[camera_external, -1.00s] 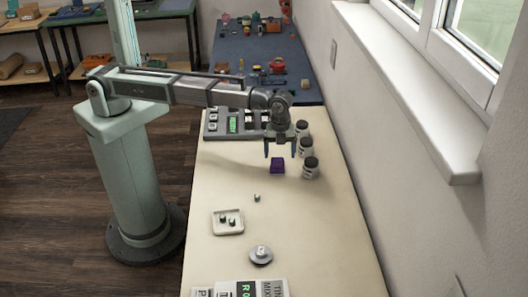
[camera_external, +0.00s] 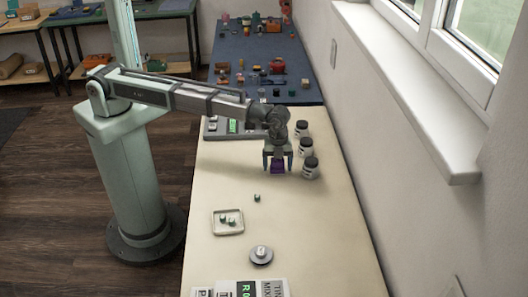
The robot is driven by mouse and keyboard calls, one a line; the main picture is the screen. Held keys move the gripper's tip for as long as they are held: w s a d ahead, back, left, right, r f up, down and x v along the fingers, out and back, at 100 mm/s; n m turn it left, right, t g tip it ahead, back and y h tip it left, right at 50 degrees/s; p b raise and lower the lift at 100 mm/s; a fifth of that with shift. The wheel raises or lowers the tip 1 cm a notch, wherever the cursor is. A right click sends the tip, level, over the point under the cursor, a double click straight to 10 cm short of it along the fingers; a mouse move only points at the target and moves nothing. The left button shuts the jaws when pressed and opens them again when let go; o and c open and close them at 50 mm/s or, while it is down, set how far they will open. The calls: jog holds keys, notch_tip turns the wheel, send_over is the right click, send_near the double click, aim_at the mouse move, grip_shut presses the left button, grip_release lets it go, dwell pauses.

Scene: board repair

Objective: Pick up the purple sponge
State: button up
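The purple sponge (camera_external: 278,168) is a small block on the cream table (camera_external: 300,225), left of the dark-lidded jars. My gripper (camera_external: 277,167) is down at the sponge, with one finger on its left side and one on its right. The fingers look spread apart, and I cannot make out contact with the sponge. The gripper hides the sponge's upper part.
Several dark-lidded jars (camera_external: 310,168) stand close to the right of my gripper. In front are a small green item (camera_external: 257,198), a white tray (camera_external: 228,232) and a round grey disc (camera_external: 261,257). The table's right front is clear.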

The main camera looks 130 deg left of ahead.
jog(key=c, duration=1)
jog(key=shift+o, duration=0.2)
